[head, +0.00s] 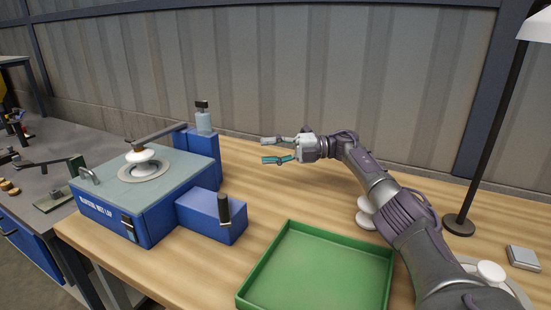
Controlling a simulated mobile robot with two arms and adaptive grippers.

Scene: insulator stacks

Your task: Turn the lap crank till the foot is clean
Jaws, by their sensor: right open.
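The lap machine (150,200) is a blue box with a grey top at the left of the wooden table. A white insulator (141,156) sits on the pale round plate (146,171) in its top, under a dark swing arm (165,139). Its foot is hidden. A crank with an upright dark handle (224,208) stands at the blue side housing (209,217). My right gripper (263,150) is open and empty, above the table behind and to the right of the crank, apart from it. My left gripper is not in view.
An empty green tray (320,268) lies at the front middle. White insulator pieces (366,214) stand partly hidden by my right arm. A lamp (462,215) and a small silver block (523,257) are at the right.

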